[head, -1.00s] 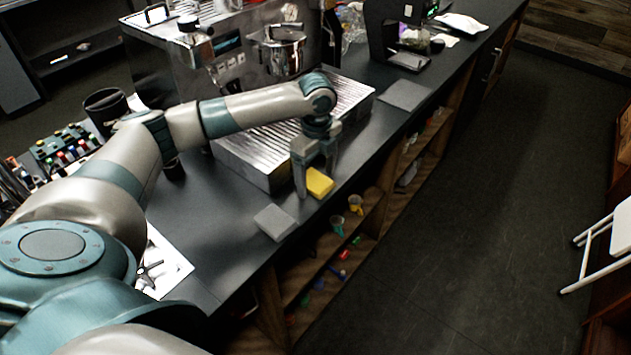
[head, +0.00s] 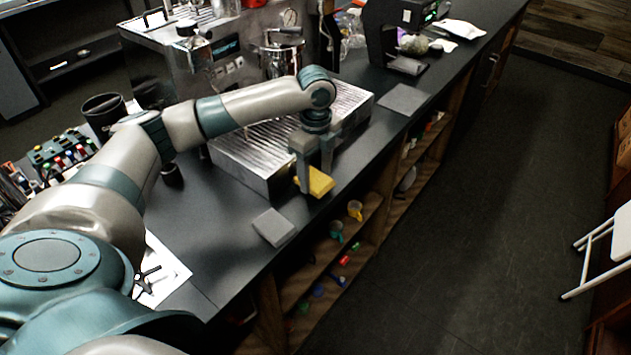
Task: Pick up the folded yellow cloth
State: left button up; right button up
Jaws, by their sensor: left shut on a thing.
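The folded yellow cloth (head: 319,183) is at the front edge of the dark counter, in front of the silver drip tray. My left gripper (head: 314,186) points down over it and is shut on it, with a finger on each side. Part of the cloth is hidden behind the near finger. I cannot tell whether the cloth touches the counter or hangs just above it. My right gripper is not in view.
A grey folded cloth (head: 273,227) lies on the counter to the left, and a grey mat (head: 404,99) lies farther back. The espresso machine (head: 215,60) stands behind. Shelves under the counter hold small cups.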

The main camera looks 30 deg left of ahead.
pick_arm(q)
jog(key=shift+r+b, duration=0.3)
jog(key=shift+r, duration=0.45)
jog(key=d+r+b, duration=0.1)
jog(key=d+r, duration=0.2)
jog(key=d, duration=0.2)
jog(key=s+d+r+b, duration=0.1)
jog(key=d+r, duration=0.3)
jog(key=d, duration=0.2)
jog(key=shift+d+b, duration=0.3)
jog(key=shift+b, duration=0.05)
jog(key=shift+r, duration=0.1)
